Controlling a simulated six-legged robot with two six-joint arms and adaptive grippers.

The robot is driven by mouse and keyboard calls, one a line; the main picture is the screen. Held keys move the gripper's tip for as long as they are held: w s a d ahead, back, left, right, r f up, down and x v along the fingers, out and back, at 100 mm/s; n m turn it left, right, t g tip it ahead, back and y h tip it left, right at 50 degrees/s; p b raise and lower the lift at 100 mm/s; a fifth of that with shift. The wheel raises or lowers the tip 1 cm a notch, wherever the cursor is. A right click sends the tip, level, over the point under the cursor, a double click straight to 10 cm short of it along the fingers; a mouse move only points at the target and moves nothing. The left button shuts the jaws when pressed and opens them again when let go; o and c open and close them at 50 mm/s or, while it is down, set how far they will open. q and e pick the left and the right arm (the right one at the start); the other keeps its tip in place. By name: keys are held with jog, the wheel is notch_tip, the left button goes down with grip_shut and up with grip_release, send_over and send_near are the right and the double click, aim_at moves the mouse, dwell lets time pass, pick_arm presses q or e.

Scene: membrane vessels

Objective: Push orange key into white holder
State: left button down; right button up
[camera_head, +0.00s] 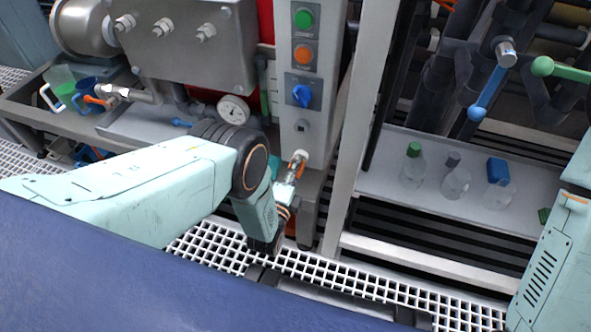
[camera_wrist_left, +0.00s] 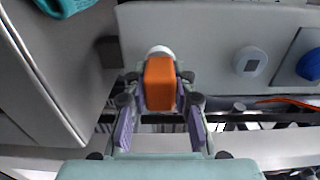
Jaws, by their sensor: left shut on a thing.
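The orange key (camera_wrist_left: 160,84) is a block between the fingers of my left gripper (camera_wrist_left: 160,98) in the wrist view. The gripper is shut on it. The white holder (camera_wrist_left: 160,51) shows as a rounded rim directly behind the key, against the grey panel. The key's far end is hidden, so I cannot tell how deep it sits in the holder. In the head view my left gripper (camera_head: 290,180) is at the lower end of the grey control column, with the white holder (camera_head: 301,155) at its tip. My right gripper is not in view.
The control column (camera_head: 318,160) carries a green button (camera_head: 303,18), an orange button (camera_head: 303,54) and a blue knob (camera_head: 302,96) above the holder. Several bottles stand on a shelf (camera_head: 400,180) at right. A gauge (camera_head: 233,109) is left of the column.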

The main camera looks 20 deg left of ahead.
pick_arm(q)
jog(key=shift+w, duration=0.1)
jog(key=c, duration=1)
grip_release()
jog(key=s, duration=1.2)
jog(key=shift+a, duration=0.15)
